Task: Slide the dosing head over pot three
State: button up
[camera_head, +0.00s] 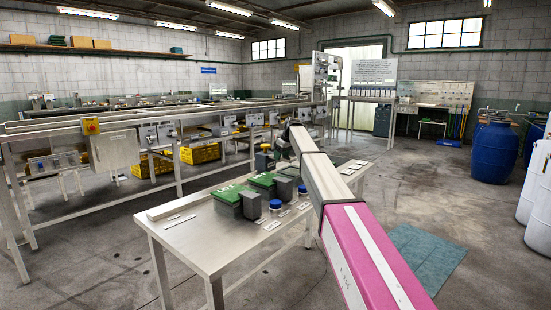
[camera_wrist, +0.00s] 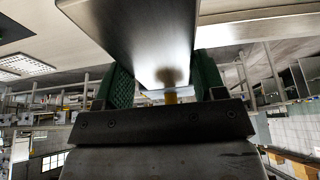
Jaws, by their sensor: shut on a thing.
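My gripper shows in the wrist view (camera_wrist: 165,85) with two green ribbed fingers. It is shut on a smooth grey metal block (camera_wrist: 135,35), seemingly the dosing head, which fills the space between and above the fingers. A small yellow part (camera_wrist: 171,97) shows beyond it. In the head view my arm's pink and grey links hide the jaws and most of the held thing. Two blue-capped pots, a nearer one (camera_head: 275,208) and a farther one (camera_head: 302,191), stand on the steel table (camera_head: 195,240). I cannot tell which pot is number three.
Green-topped units (camera_head: 237,193) with dark grey blocks (camera_head: 251,206) stand on the table near the pots. A roller line with a grey control box (camera_head: 115,150) runs behind on the left. Blue drums (camera_head: 495,152) stand at right. The table's front left is mostly clear.

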jog(key=shift+w+d, duration=0.15)
jog(key=shift+w, duration=0.2)
jog(key=shift+r, duration=0.1)
jog(key=o, duration=1.3)
jog(key=shift+w+d, duration=0.1)
jog(key=shift+s+r, duration=0.2)
jog(key=v, duration=1)
jog(key=shift+w+r, duration=0.1)
jog(key=shift+r, duration=0.05)
